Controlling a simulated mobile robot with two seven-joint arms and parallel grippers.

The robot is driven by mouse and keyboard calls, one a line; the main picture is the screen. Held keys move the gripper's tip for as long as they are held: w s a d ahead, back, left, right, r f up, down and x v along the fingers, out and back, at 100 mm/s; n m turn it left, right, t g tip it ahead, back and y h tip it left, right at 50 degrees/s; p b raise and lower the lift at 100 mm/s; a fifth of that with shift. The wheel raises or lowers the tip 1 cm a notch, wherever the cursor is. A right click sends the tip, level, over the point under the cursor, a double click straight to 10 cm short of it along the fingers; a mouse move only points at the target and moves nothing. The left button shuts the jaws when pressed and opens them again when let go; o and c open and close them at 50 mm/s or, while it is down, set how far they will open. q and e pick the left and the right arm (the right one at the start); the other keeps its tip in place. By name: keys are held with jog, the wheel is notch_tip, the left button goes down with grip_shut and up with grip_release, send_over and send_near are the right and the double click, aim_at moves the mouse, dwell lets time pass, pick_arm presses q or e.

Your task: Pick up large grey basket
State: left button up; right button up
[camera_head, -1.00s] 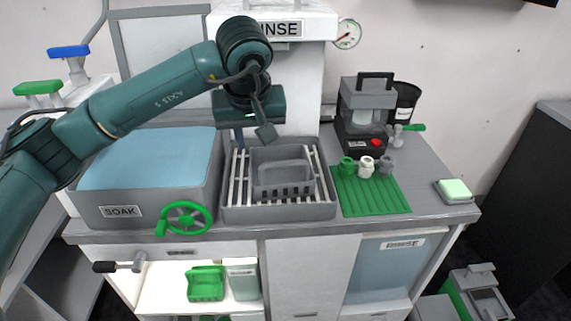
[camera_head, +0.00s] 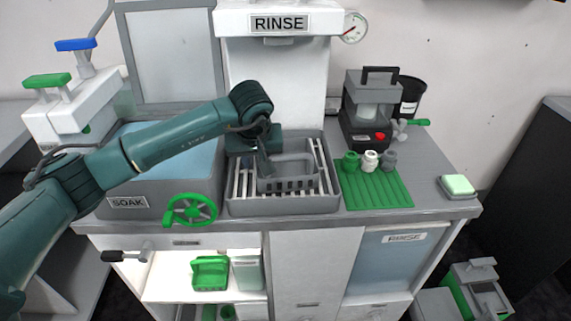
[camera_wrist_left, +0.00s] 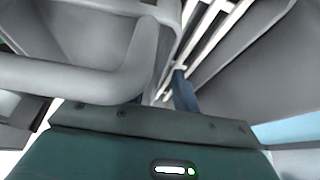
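The large grey basket (camera_head: 288,183) stands upright on the slatted rack inside the grey rinse sink, with a slotted front side. My left gripper (camera_head: 257,163) is low over the sink at the basket's left end. Its fingers look apart, a blue one outside the left wall and a grey one by the rim. In the left wrist view the basket's thick rim (camera_wrist_left: 75,78) fills the left side, and the blue finger (camera_wrist_left: 183,92) stands beside it over the white slats. The other finger is hidden there. My right gripper is not in view.
The soak tub (camera_head: 160,195) with blue water is on the left, with a green valve wheel (camera_head: 190,210) in front. The rinse tower (camera_head: 280,75) rises behind the sink. A green mat (camera_head: 378,192) with small pots and a grey machine (camera_head: 368,110) stand on the right.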

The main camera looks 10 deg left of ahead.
pick_arm(q)
jog(key=shift+c, duration=0.2)
grip_shut()
dwell(0.4)
